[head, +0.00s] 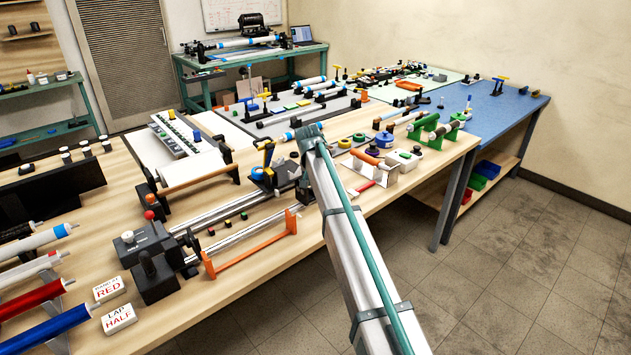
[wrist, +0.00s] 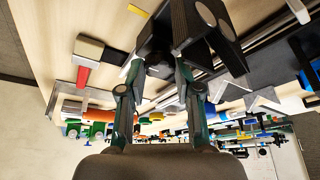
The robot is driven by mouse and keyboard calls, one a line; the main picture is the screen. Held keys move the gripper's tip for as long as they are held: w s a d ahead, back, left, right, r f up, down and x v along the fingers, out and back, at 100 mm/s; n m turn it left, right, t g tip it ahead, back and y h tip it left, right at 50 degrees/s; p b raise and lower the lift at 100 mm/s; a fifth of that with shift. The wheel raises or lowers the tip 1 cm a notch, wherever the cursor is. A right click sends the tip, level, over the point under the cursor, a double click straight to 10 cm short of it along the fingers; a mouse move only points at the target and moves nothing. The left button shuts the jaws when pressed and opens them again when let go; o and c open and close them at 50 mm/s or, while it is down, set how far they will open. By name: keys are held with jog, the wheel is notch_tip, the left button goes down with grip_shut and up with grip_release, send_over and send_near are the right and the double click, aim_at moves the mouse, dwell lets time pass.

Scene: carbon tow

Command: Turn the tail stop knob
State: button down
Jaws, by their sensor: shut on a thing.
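In the wrist view my gripper (wrist: 159,70) has its two fingers on either side of a dark knob-like part (wrist: 154,48), apparently the tail stop knob, and is shut on it. The knob sits beside a larger black block (wrist: 205,35) with round grey faces, apparently the tail stop. In the head view the black tail stop (head: 277,176) stands at the right end of the bright rails (head: 225,207). My arm comes in from the lower right and covers most of the gripper and the knob there. How far the knob is turned cannot be told.
A black headstock (head: 148,255) with a red-topped lever stands at the rails' left end. An orange bar handle (head: 250,245) runs along the front. A white holder (head: 372,172) with an orange roll, tape rolls and green stands crowd the bench to the right. The floor in front is clear.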

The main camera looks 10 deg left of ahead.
jog(key=c, duration=0.8)
grip_release()
jog(key=shift+r, duration=0.1)
jog(key=v, duration=1.1)
jog(key=shift+s+r, duration=0.15)
jog(key=shift+r, duration=0.25)
